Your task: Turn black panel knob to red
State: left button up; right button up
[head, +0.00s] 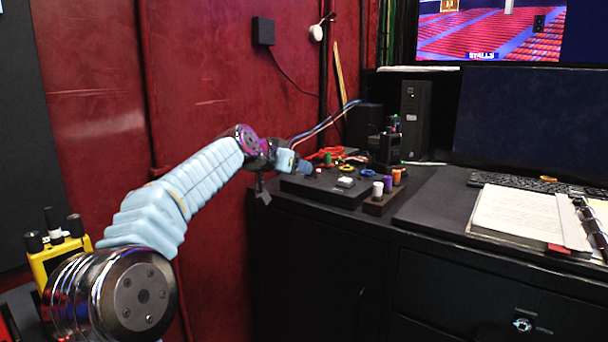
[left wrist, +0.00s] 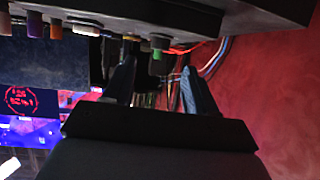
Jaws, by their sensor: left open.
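The black panel (head: 325,191) lies on the dark desk beside the red wall, with small coloured controls on top. My left gripper (head: 308,168) is over its left end, fingers pointing right. In the left wrist view the panel edge (left wrist: 220,18) runs along the top, upside down. My left gripper (left wrist: 158,88) is open there, with its two dark fingers apart. A green-tipped knob (left wrist: 158,48) shows between the fingers, beyond the tips or level with them; I cannot tell which. Which control is the knob named in the task, and where it points, is too small to tell. My right gripper is not in view.
A small block with white, purple and orange pegs (head: 375,206) stands right of the panel. Red, yellow and blue cables (head: 325,153) lie behind it. A black tower box (head: 414,120), a keyboard (head: 540,183) and an open binder (head: 525,217) are farther right.

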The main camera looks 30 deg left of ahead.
pick_arm(q)
jog(key=v, duration=0.6)
jog(key=shift+b, duration=0.3)
jog(key=shift+s, duration=0.1)
